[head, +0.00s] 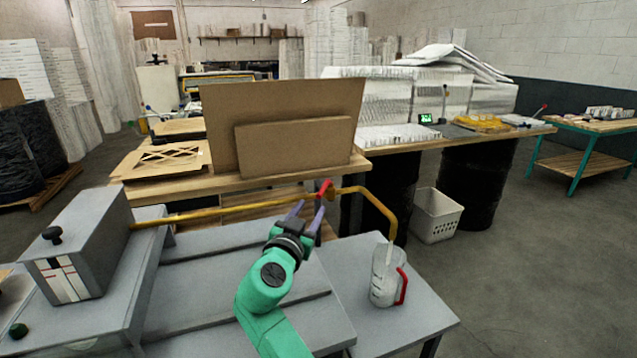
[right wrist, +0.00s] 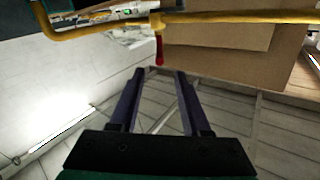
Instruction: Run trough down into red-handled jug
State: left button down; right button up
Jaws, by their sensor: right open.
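The grey trough (head: 98,235) stands at the left, with a pale gauge marked in red on its front. A yellow pipe (head: 230,209) runs right from it and bends down over the jug; it crosses the top of the right wrist view (right wrist: 230,17). The pale jug (head: 384,275) stands upright with its red handle (head: 403,286) to the right; its contents are hidden. A red lever (head: 325,189) sits on the pipe and shows just beyond my fingertips in the right wrist view (right wrist: 159,48). My right gripper (head: 308,208) is open and empty.
A grey bench (head: 220,290) lies under my right arm. Brown boards (head: 285,115) stand on a wooden table behind the pipe. A white basket (head: 435,216) is on the floor at the right. A green knob (head: 18,330) sits at the lower left.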

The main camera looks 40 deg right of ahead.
aim_at(324, 185)
jog(key=p+x, duration=0.3)
jog(key=x, duration=0.6)
jog(key=shift+w+d+r, duration=0.1)
jog(key=shift+w+d, duration=0.05)
jog(key=x, duration=0.2)
jog(key=shift+w+d+p, duration=0.1)
jog(key=shift+d+p, duration=0.2)
jog(key=shift+d, duration=0.15)
jog(key=shift+w, duration=0.1)
pick_arm(q)
jog(key=r, duration=0.1)
jog(key=s+r, duration=0.1)
jog(key=r, duration=0.2)
jog(key=shift+s, duration=0.25)
pick_arm(e)
grip_shut()
